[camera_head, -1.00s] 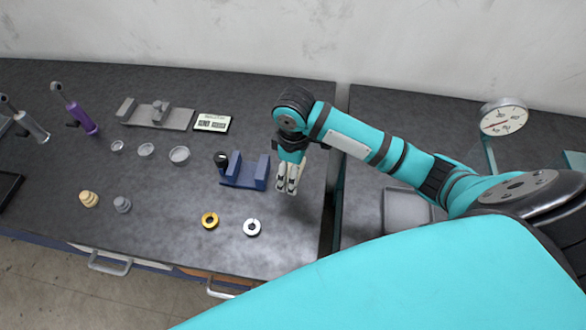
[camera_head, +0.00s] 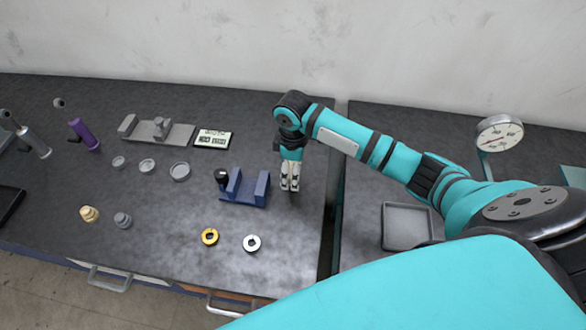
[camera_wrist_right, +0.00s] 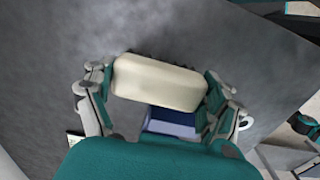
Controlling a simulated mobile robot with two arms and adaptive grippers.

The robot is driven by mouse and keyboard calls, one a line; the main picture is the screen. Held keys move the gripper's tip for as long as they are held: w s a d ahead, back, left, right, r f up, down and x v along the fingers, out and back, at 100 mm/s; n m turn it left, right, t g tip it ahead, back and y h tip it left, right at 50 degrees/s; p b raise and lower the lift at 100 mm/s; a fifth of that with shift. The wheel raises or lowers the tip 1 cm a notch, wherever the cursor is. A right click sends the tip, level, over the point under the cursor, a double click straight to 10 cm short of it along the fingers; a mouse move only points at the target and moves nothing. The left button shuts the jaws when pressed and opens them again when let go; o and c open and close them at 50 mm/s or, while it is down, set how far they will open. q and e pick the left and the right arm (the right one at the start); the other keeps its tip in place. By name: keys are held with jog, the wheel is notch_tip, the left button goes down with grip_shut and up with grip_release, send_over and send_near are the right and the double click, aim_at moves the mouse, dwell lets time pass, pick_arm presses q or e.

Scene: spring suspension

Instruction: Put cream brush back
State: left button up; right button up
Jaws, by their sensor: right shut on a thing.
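The cream brush (camera_wrist_right: 160,82) is a pale rounded block in the right wrist view. It lies crosswise between the fingers of my right gripper (camera_wrist_right: 158,90), which is shut on it. In the head view my right gripper (camera_head: 290,180) points down just to the right of the blue holder (camera_head: 258,192), above the dark bench. The brush is hard to tell apart from the pale fingertips there. Part of the blue holder (camera_wrist_right: 172,120) shows below the brush in the wrist view. My left gripper is not in view.
A gold ring (camera_head: 209,237) and a silver ring (camera_head: 252,243) lie in front of the holder. Small dishes (camera_head: 180,171), a grey fixture (camera_head: 160,131) and a display (camera_head: 212,139) are to the left. A gap separates the right bench with a tray (camera_head: 407,227) and dial gauge (camera_head: 499,134).

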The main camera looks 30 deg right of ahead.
jog(key=shift+w+d, duration=0.25)
jog(key=shift+w, duration=0.35)
notch_tip(320, 180, down, 3)
jog(key=shift+f+p, duration=0.1)
jog(key=shift+p, duration=0.65)
jog(key=shift+f, duration=0.25)
jog(key=shift+f, duration=0.15)
jog(key=o, duration=0.9)
jog(key=shift+c, duration=0.2)
notch_tip(320, 180, up, 12)
jog(key=shift+r+b, duration=0.2)
jog(key=shift+b, duration=0.75)
